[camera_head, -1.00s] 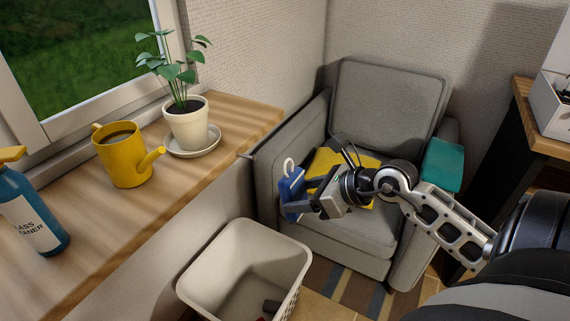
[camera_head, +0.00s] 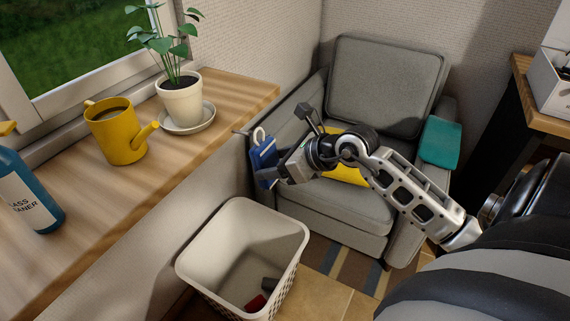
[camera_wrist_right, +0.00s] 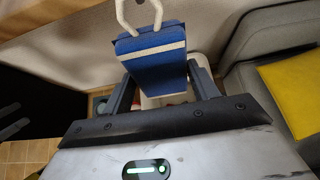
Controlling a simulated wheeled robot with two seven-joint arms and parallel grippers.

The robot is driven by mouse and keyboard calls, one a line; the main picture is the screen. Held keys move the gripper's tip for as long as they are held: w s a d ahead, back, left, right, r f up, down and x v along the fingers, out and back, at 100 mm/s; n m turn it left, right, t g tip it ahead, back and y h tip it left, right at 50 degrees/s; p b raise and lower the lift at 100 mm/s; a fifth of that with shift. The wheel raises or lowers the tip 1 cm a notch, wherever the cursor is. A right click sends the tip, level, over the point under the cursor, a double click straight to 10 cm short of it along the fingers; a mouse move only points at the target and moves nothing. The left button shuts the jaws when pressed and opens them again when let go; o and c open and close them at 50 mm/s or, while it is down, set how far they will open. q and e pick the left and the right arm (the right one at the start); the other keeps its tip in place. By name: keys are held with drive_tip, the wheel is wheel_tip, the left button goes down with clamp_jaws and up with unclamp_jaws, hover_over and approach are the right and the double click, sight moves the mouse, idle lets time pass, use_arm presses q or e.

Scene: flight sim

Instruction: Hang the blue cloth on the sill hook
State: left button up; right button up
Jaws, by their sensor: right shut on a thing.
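The blue cloth (camera_head: 264,158) is folded, with a pale stripe and a white loop standing up from its top. My right gripper (camera_head: 272,173) is shut on it, left of the armchair and close to the sill's right end. In the right wrist view the cloth (camera_wrist_right: 153,50) sits between the two fingers (camera_wrist_right: 163,88), loop uppermost. A small dark piece at the sill's front edge, which looks like the sill hook (camera_head: 241,132), is just left of the loop. The loop looks apart from it, though depth is hard to judge.
The wooden sill (camera_head: 225,100) holds a spray bottle (camera_head: 28,195), a yellow watering can (camera_head: 117,135) and a potted plant (camera_head: 181,100). A white basket (camera_head: 210,250) stands below. The grey armchair (camera_head: 385,85) bears a yellow cloth (camera_head: 347,172) and a teal cloth (camera_head: 441,140).

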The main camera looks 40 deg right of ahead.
drive_tip(key=shift+w+a+f, duration=0.1)
drive_tip(key=shift+w+a, duration=0.15)
drive_tip(key=shift+w, duration=0.35)
drive_tip(key=shift+w+a, duration=0.25)
drive_tip(key=shift+w, duration=0.35)
drive_tip(key=shift+b+x, duration=0.45)
drive_tip(key=shift+x, duration=0.35)
drive_tip(key=o, duration=1.1)
drive_tip(key=shift+c, duration=0.2)
drive_tip(key=v, duration=1.6)
drive_tip(key=shift+a, duration=0.15)
